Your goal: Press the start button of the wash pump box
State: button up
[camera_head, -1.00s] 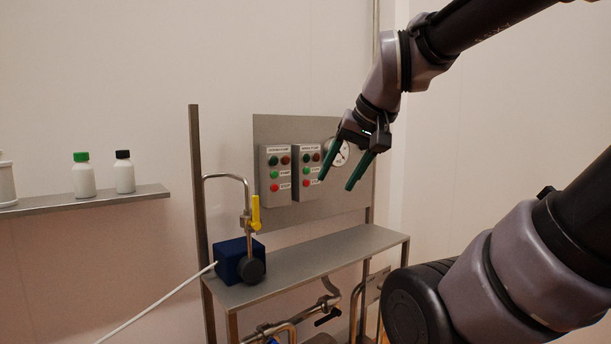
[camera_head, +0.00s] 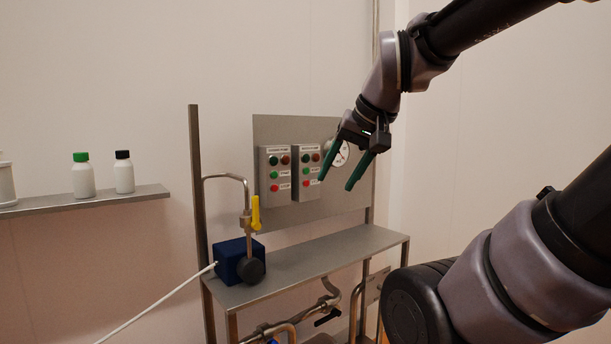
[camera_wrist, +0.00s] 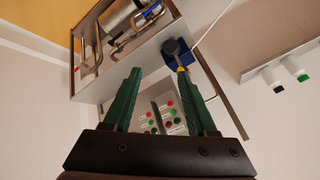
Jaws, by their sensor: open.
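Two grey control boxes hang side by side on a steel panel (camera_head: 340,203): a left box (camera_head: 275,175) and a right box (camera_head: 307,173). Each has a green button above a red button and small lamps on top. Their labels are too small to read, so I cannot tell which is the wash pump box. In the wrist view the boxes (camera_wrist: 162,113) show upside down between the fingers. My gripper (camera_head: 335,182) is open and empty, with green fingers. In the head view its left finger overlaps the right box's edge; contact cannot be seen.
A steel shelf (camera_head: 345,255) carries a blue block (camera_head: 229,262) and a pipe with a yellow valve handle (camera_head: 255,212). A gauge (camera_head: 342,154) sits partly behind my gripper. Bottles (camera_head: 83,177) stand on a left wall shelf (camera_head: 140,192).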

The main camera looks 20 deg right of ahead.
jog(key=shift+c, duration=0.3)
grip_shut()
dwell(1.7)
